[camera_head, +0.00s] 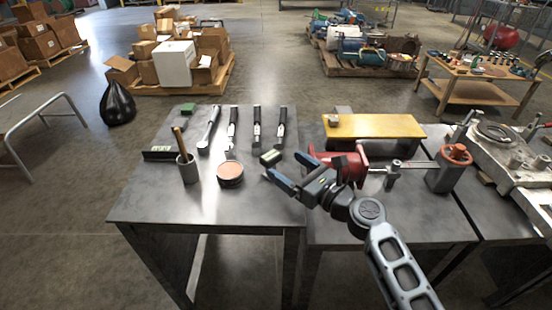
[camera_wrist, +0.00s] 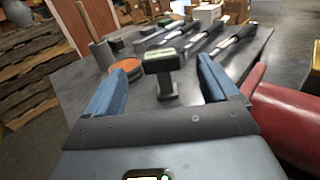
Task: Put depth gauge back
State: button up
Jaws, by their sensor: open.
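A small dark gauge with a pale green display (camera_head: 270,157), which I take to be the depth gauge, is on the grey table just past my fingertips. In the wrist view the gauge (camera_wrist: 163,62) has a wide head on a narrow stem and appears upright, framed between the two blue fingers. My gripper (camera_head: 287,167) is open and empty, pointing left over the table's right part. Its fingers also show in the wrist view (camera_wrist: 158,78), one on each side of the gauge. I cannot tell how far the gauge is from them.
A round orange-topped tin (camera_head: 230,174) and a grey cup with a brown handle (camera_head: 188,170) stand left of the gauge. Several long-handled tools (camera_head: 232,128) lie behind. A red vise (camera_head: 345,166) and a yellow plate (camera_head: 375,126) are right. The table's front left (camera_head: 160,205) is clear.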

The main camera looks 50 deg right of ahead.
jog(key=shift+s+a, duration=0.15)
jog(key=shift+s, duration=0.8)
jog(key=shift+s+a, duration=0.1)
jog(key=shift+s, duration=0.8)
